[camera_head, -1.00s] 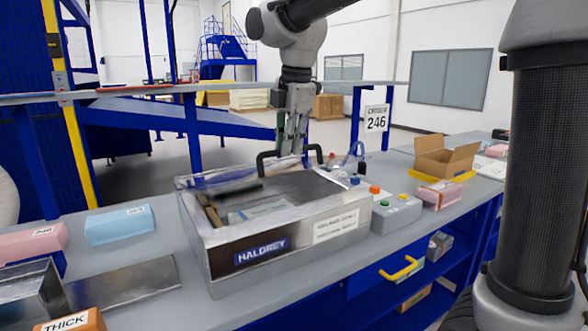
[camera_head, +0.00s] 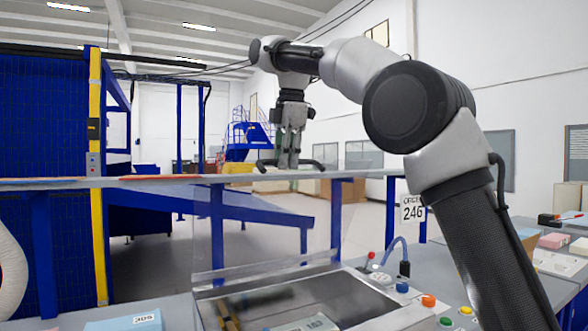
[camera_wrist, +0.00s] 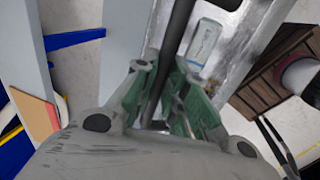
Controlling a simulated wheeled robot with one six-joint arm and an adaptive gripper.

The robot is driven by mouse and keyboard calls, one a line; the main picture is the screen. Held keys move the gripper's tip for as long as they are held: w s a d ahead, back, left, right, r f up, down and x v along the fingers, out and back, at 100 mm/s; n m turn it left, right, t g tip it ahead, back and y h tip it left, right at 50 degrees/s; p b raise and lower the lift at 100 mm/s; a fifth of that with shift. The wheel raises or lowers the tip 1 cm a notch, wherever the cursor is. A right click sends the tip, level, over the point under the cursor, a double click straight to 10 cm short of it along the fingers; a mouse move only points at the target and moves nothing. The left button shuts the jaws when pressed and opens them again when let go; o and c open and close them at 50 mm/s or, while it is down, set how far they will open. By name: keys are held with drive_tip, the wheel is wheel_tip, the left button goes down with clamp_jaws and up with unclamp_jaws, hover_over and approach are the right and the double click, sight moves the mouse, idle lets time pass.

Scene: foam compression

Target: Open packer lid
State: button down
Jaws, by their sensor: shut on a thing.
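The packer (camera_head: 400,318) stands on the bench at the bottom of the head view, its top open and tools and a packet inside. Its clear lid (camera_head: 265,268) stands raised, with the blue frame behind showing through it. The lid's black handle (camera_head: 265,163) is at the lid's upper edge. My gripper (camera_head: 289,162) points down and is shut on this handle. In the wrist view the black handle (camera_wrist: 165,60) runs between the green-padded fingers of my gripper (camera_wrist: 165,105). The packer's front is out of the head view.
A blue block (camera_head: 130,322) lies at the lower left. A rail (camera_head: 150,182) crosses behind the lid.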

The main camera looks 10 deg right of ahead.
drive_tip(key=shift+w+a+r, duration=0.15)
drive_tip(key=shift+w+a, duration=0.2)
drive_tip(key=shift+w, duration=0.45)
drive_tip(key=shift+w+a+r, duration=0.1)
drive_tip(key=shift+w+a, duration=0.2)
drive_tip(key=shift+w, duration=0.45)
drive_tip(key=c, duration=1.5)
unclamp_jaws()
drive_tip(key=shift+o, duration=0.2)
